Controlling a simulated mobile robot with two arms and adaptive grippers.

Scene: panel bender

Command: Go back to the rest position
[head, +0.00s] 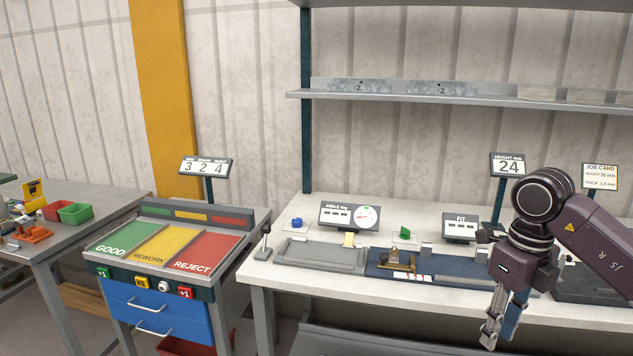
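My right gripper (498,326) hangs at the right of the head view, fingers pointing down in front of the front edge of the white workbench (283,287). A grey finger shows, with a narrow blue part beside it. I cannot tell whether the fingers are apart or closed, or whether the blue part is something held. My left gripper is not in view.
The bench carries a grey tray (318,256), a blue mat (452,267) with a brass fixture (397,259), and displays. A GOOD/REWORK/REJECT cart (160,308) stands left of it. Another table (101,219) with green and red bins is farther left. A shelf (440,97) hangs above.

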